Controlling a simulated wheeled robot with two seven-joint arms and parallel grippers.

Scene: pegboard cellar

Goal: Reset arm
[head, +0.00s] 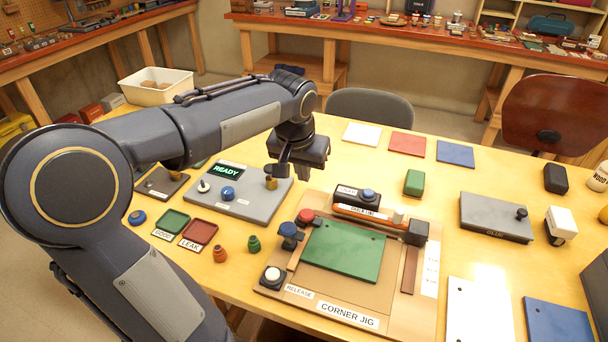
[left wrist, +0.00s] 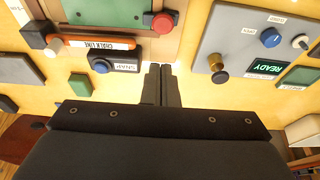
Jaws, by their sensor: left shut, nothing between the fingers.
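My left gripper (head: 281,168) hangs at the end of my bent left arm, above the table between the grey READY panel (head: 258,204) and the corner jig (head: 375,318). In the left wrist view the fingers (left wrist: 161,84) are together with nothing between them. The jig's green plate (head: 343,250), the orange chalk line (head: 362,213) and the black box with a blue button (head: 368,195) lie to the gripper's right, apart from it. The panel's display reads READY. My right gripper shows in neither view.
Green (head: 174,221) and red (head: 200,231) trays lie left of the jig, near orange (head: 220,256) and green (head: 254,243) small pieces. A grey block (head: 495,218) and a green block (head: 414,182) stand to the right. White, red and blue sheets lie at the back. A chair (head: 370,107) stands behind.

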